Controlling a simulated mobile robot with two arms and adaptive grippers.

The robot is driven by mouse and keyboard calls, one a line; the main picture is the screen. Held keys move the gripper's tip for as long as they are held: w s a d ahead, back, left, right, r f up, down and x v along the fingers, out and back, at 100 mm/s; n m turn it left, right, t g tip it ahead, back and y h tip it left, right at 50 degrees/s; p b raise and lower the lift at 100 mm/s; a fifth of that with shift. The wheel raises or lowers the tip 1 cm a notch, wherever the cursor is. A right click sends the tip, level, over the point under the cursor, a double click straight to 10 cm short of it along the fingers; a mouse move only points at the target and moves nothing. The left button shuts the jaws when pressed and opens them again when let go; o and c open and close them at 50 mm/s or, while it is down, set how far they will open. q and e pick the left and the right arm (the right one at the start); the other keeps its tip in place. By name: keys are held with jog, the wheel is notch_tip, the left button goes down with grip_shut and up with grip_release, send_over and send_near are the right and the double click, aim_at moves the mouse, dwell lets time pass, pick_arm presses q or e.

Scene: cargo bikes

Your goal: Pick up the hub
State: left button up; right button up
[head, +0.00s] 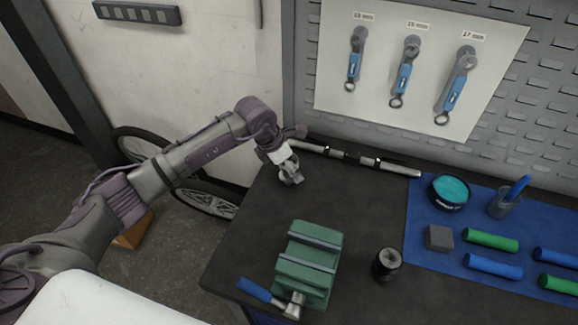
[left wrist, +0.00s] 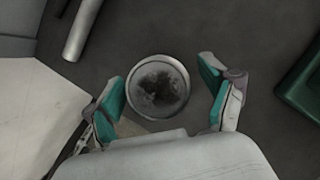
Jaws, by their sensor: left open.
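A round part with a pale metal rim and a dark, blotchy middle, which looks like the hub (left wrist: 158,87), stands on the dark bench top in the left wrist view. My left gripper (left wrist: 161,90) is open, with one teal-padded finger on each side of it and a gap to both. In the head view my left gripper (head: 290,174) points down over the back left of the bench, and I cannot clearly tell the hub from the fingers there. My right gripper is not in view.
A silver and black bar (head: 340,155) lies behind the gripper. A green vise (head: 308,262) stands in front, with a black cylinder (head: 387,264) to its right. Wrenches hang on the wall.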

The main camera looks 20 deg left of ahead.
pick_arm(q)
jog(key=shift+c, duration=0.3)
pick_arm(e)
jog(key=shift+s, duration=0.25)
pick_arm(q)
jog(key=c, duration=1.3)
jog(key=shift+r, duration=0.1)
jog(key=shift+c, duration=0.5)
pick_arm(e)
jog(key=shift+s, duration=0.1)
pick_arm(q)
jog(key=shift+r, duration=0.1)
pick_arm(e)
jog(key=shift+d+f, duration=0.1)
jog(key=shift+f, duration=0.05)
